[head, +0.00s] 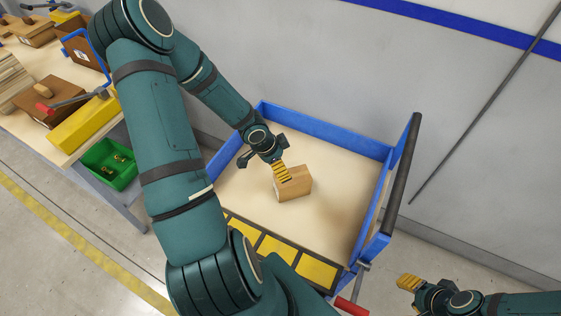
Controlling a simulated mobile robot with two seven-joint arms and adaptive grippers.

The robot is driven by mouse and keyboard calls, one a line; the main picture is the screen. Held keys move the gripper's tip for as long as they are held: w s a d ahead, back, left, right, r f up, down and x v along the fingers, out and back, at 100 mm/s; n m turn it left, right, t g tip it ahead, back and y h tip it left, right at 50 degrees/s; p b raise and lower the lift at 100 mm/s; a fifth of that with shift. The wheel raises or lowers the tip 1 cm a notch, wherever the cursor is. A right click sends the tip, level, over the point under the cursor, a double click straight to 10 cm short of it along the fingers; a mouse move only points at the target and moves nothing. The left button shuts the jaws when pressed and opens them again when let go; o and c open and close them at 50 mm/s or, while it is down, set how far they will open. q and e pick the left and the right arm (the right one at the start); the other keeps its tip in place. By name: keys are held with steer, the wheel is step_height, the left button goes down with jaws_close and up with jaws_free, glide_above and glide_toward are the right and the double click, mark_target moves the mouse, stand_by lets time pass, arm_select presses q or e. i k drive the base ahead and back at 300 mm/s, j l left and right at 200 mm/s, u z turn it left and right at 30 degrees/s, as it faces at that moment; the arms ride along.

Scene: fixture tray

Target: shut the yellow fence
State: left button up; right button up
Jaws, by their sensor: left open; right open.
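A fence with yellow panels in a dark frame (275,246) runs along the near edge of the blue-walled tray (329,128). My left arm covers its left part; whether it stands or lies folded down, I cannot tell. A grey clamp with a red handle (351,307) is at its right end. My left gripper (268,166) is open over the tray floor. One striped finger overlaps a wooden block (298,186) in the picture; contact is unclear. My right gripper (410,296) is open and empty, outside the tray at the lower right.
A black bar (402,175) stands at the tray's right side. At the left is a bench with wooden blocks, a yellow bar (85,124) and a red-handled clamp. A green bin (108,163) holds small brass parts.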

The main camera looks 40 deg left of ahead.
mark_target(324, 275)
steer(key=k+l, duration=0.25)
steer(key=k, duration=0.25)
steer(key=k+l, duration=0.2)
steer(key=k, duration=0.25)
